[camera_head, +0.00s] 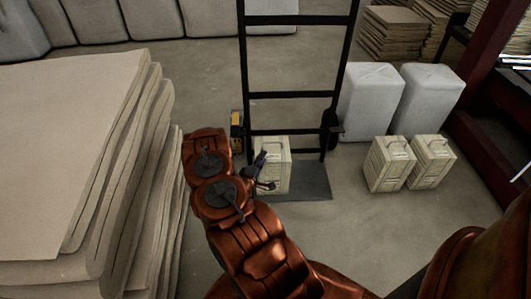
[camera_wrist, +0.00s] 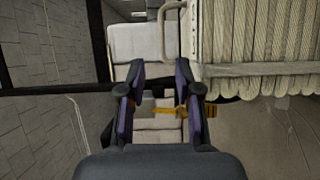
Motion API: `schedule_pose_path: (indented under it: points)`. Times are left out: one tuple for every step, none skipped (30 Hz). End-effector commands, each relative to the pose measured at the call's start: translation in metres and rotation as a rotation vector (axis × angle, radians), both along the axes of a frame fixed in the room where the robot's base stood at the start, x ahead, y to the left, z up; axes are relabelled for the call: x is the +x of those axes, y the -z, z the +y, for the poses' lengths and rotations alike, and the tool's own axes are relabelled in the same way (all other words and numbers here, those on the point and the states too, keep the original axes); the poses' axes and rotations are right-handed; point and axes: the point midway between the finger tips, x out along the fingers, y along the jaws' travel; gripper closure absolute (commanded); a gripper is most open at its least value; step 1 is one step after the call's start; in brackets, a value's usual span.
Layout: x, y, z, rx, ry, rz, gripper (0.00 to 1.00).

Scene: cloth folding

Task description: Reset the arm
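My gripper (camera_head: 264,172) is at the end of my orange-red arm in the head view, in front of a pale box on the hand truck. In the wrist view my gripper (camera_wrist: 160,72) shows two dark, purple-edged fingers spread apart. The gap between the fingertips holds nothing that I can see. A yellow object (camera_wrist: 205,112) shows beyond the fingers, partly hidden by the right one. I cannot tell its distance or what it is. No loose cloth is clearly in view.
A tall stack of beige sheets (camera_head: 65,130) fills the left. A black hand truck (camera_head: 290,95) stands ahead with a pale box (camera_head: 280,160) on its plate. White containers (camera_head: 375,98) and smaller boxes (camera_head: 390,165) stand right. A dark red frame (camera_head: 487,110) borders the right. Floor between is clear.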

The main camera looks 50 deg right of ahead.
Motion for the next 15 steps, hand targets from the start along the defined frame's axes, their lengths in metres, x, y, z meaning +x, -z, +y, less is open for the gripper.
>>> schedule_pose_path:
  points:
    - [-0.0006, -0.0004, 0.0042, 0.0, -0.001, 0.001, 0.66]
    - [-0.0011, -0.0006, 0.0058, 0.0, 0.0, 0.001, 0.66]
    - [-0.0018, -0.0005, 0.0075, 0.0, 0.0, 0.001, 0.66]
    - [-0.0022, -0.0005, 0.0084, -0.001, 0.001, 0.001, 0.66]
    - [-0.0026, -0.0005, 0.0093, -0.001, 0.001, 0.001, 0.66]
    - [-0.0029, -0.0004, 0.0099, -0.001, 0.001, 0.001, 0.66]
    - [-0.003, -0.0003, 0.0104, 0.0, 0.001, 0.001, 0.66]
    - [-0.0032, -0.0003, 0.0106, -0.001, 0.001, 0.001, 0.66]
    - [-0.0032, -0.0002, 0.0108, 0.0, 0.001, 0.001, 0.66]
    - [-0.0032, -0.0002, 0.0108, 0.0, 0.001, 0.001, 0.66]
    - [-0.0033, -0.0001, 0.0107, 0.0, 0.002, 0.001, 0.66]
    - [-0.0033, 0.0, 0.0107, 0.0, 0.002, 0.001, 0.66]
    - [-0.0033, 0.0, 0.0107, 0.0, 0.001, 0.001, 0.66]
    - [-0.0032, 0.0, 0.0107, 0.0, 0.001, 0.001, 0.66]
    - [-0.0032, 0.0, 0.0108, 0.0, 0.001, 0.001, 0.66]
